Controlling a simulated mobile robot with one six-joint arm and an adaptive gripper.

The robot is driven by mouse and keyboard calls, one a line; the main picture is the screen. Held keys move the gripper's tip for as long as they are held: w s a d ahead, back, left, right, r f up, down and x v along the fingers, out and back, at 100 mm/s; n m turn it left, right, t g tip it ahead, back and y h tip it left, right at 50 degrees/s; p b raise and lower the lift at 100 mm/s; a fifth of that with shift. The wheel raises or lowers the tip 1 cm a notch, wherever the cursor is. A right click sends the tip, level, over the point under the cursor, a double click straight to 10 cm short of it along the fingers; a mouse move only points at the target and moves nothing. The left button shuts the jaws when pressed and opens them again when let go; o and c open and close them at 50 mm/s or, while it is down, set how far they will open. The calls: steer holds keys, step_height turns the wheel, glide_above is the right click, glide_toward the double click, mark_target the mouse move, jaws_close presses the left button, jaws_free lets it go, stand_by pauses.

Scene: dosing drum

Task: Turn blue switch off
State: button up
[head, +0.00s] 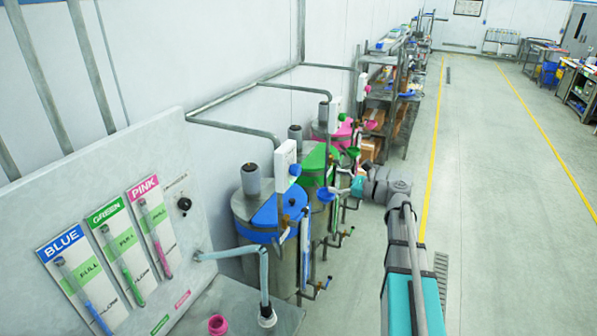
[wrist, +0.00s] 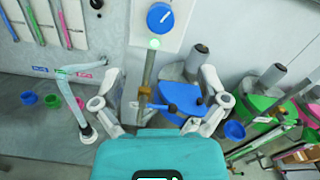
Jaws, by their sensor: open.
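The blue switch (wrist: 160,18) is a round knob on a white box (wrist: 148,42) at the top of the wrist view. Its white mark points up and to the right, and a small green light glows just below it. The switch (head: 295,170) also shows in the head view, on the box above the blue-lidded drum. My gripper (wrist: 161,88) is open and empty, its two fingers spread wide. The switch lies ahead of the fingertips, apart from them. In the head view my gripper (head: 331,191) hangs right of the switch; its fingertips are hard to make out.
A blue-lidded drum (head: 262,238) stands below the box, with green (head: 318,160) and pink (head: 335,128) lidded drums behind. A grey bent pipe (wrist: 62,90) stands left. The floor right (head: 490,200) is clear.

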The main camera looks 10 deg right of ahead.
mark_target(299, 171)
steer(key=x, duration=1.3)
steer(key=c, duration=1.1)
